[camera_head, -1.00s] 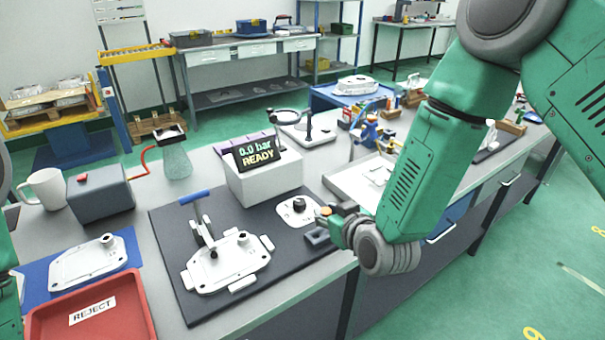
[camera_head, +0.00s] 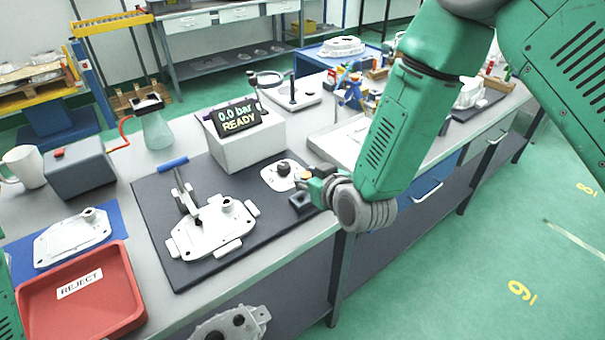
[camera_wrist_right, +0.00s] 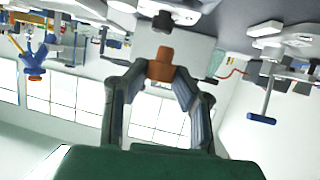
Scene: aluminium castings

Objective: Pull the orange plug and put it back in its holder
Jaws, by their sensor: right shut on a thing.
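The orange plug (camera_wrist_right: 160,63) sits between the fingertips of my right gripper (camera_wrist_right: 158,80) in the right wrist view. In the head view my right gripper (camera_head: 308,182) is at the right edge of the dark mat, with a small orange spot of the plug (camera_head: 305,175) at its tips. It is shut on the plug. I cannot tell whether the plug touches anything there. A white plate with a black knob (camera_head: 283,168) lies just left of the gripper. My left gripper is out of view.
A pale casting (camera_head: 213,230) sits on the dark mat (camera_head: 170,270) beside a blue-handled clamp (camera_head: 173,164). A box with a display reading "0.0 bar READY" (camera_head: 243,150) stands behind. A red reject tray (camera_head: 85,295) is at lower left. Bare mat lies between casting and block.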

